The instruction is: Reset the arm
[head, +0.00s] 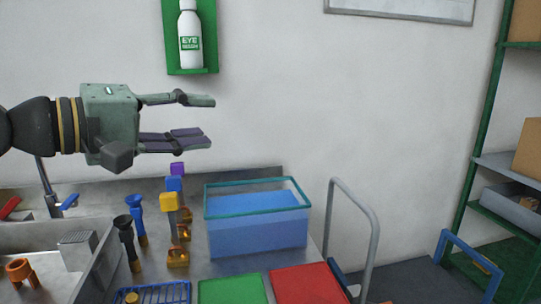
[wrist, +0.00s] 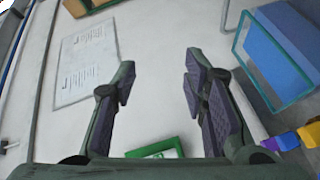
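My gripper (head: 205,120) is raised at the left of the head view, level and pointing right, above the steel bench. Its fingers are apart with nothing between them. My arm enters from the left edge of the head view.
Below stand a clear blue-filled tank (head: 257,228), purple, blue and yellow topped parts (head: 170,202), dark funnels (head: 125,235), a green mat (head: 232,290) and a red mat (head: 305,284). An eye wash bottle (head: 190,38) hangs behind. Shelving (head: 500,160) stands right.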

